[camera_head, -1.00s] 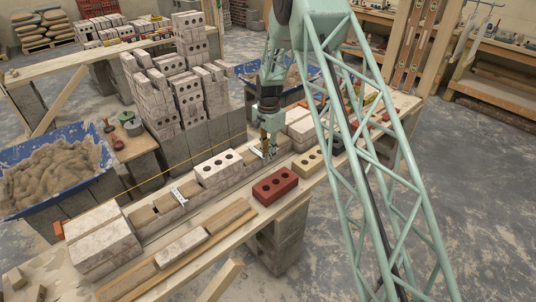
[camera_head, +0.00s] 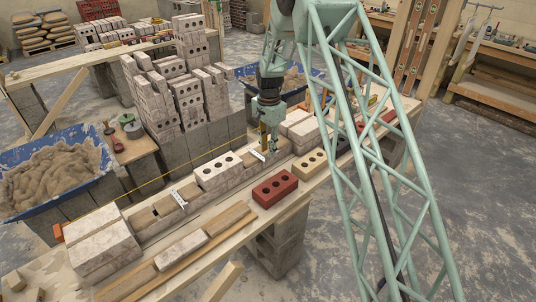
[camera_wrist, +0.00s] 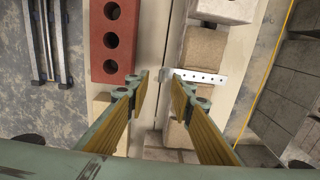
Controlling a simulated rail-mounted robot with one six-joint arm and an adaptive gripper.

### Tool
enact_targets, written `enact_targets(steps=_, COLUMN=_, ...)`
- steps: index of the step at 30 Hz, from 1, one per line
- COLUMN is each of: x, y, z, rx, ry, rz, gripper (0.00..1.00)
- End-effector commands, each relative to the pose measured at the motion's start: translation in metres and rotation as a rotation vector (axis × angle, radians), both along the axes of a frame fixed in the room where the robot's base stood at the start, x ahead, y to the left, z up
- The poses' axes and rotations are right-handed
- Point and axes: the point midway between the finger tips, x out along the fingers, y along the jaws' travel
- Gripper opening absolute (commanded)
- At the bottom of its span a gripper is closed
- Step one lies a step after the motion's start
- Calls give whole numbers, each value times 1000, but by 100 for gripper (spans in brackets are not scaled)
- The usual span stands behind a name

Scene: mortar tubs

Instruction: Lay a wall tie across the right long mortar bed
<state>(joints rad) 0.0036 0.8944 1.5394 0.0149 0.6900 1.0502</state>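A pale perforated wall tie (camera_wrist: 207,77) lies across the brown mortar bed (camera_wrist: 203,50) in the wrist view. Its left end reaches past the bed, close to my right fingertip. The same tie shows white beside my gripper (camera_head: 268,150) in the head view. My gripper is open, its two fingers (camera_wrist: 160,79) apart with nothing clamped between them, low over the wall's near edge. A second wall tie (camera_head: 179,199) lies across the left mortar bed (camera_head: 147,217).
A red holed brick (camera_head: 275,187) stands on the plank near my gripper, left of my fingers in the wrist view (camera_wrist: 114,40). A pale holed brick (camera_head: 218,171) sits on the wall between the ties. A yellow string line (camera_head: 160,182) runs behind the wall.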

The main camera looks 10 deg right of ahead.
Motion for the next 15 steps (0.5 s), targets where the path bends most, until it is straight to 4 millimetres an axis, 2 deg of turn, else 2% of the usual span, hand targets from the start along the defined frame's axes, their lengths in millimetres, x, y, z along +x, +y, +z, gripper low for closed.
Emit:
enact_targets(steps=6, x=0, y=0, z=33, rx=0, ry=-1, rz=0, gripper=22)
enact_targets(steps=15, x=-1, y=-1, z=66, rx=0, ry=0, rz=0, gripper=22)
